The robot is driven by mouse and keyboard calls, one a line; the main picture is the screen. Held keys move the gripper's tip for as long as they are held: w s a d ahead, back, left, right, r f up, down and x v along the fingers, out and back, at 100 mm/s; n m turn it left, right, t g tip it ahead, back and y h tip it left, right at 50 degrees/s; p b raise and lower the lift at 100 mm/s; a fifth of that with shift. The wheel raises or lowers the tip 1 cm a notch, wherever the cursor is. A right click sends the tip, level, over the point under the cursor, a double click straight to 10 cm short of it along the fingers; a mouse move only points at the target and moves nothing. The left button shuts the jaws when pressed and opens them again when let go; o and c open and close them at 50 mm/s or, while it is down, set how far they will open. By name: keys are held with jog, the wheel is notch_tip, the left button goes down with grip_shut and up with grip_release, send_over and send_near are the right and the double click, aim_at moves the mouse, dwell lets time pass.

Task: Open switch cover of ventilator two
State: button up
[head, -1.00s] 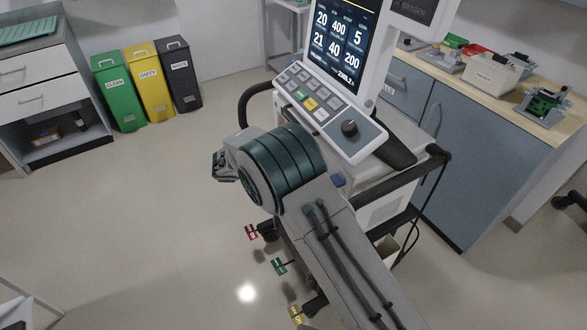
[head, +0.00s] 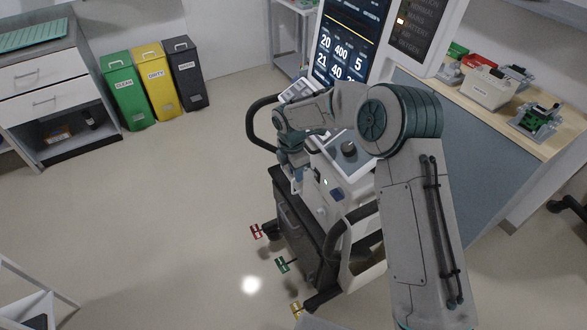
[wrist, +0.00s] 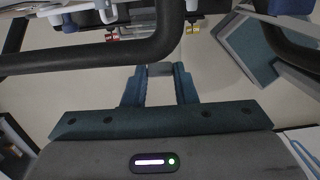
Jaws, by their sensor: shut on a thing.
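The ventilator (head: 349,177) stands in the middle of the head view, with its lit screen (head: 343,45) and dial on top. Its number does not show. My arm reaches across its control panel. My gripper, small and partly hidden in the head view, is at the ventilator's left side. In the wrist view, my gripper (wrist: 159,82) has its fingers closed on a small grey piece (wrist: 160,69) between the tips. I cannot tell whether this is the switch cover, and no cover is clearly seen elsewhere.
A dark handle bar (wrist: 110,55) curves close beyond my fingers. Red (head: 257,231), green (head: 283,264) and yellow (head: 297,309) tags sit low by the ventilator. Three bins (head: 125,92) stand at back left. A counter (head: 480,85) with trays is on the right. The left floor is clear.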

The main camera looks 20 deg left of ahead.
jog(key=shift+w+d+r+g+y+p, duration=0.2)
jog(key=shift+r+g+y+p, duration=0.1)
jog(key=shift+g+y, duration=0.15)
jog(key=shift+w+d+r+g+y+p, duration=0.15)
jog(key=shift+r+g+y+p, duration=0.1)
jog(key=shift+r+g+y, duration=0.15)
jog(key=shift+f, duration=0.1)
jog(key=o, duration=1)
notch_tip(320, 180, up, 14)
jog(key=w+d+b, duration=0.1)
jog(key=b, duration=0.1)
jog(key=shift+w+f+b, duration=0.15)
jog(key=shift+w+b, duration=0.05)
jog(key=shift+b, duration=0.1)
jog(key=shift+d, duration=0.1)
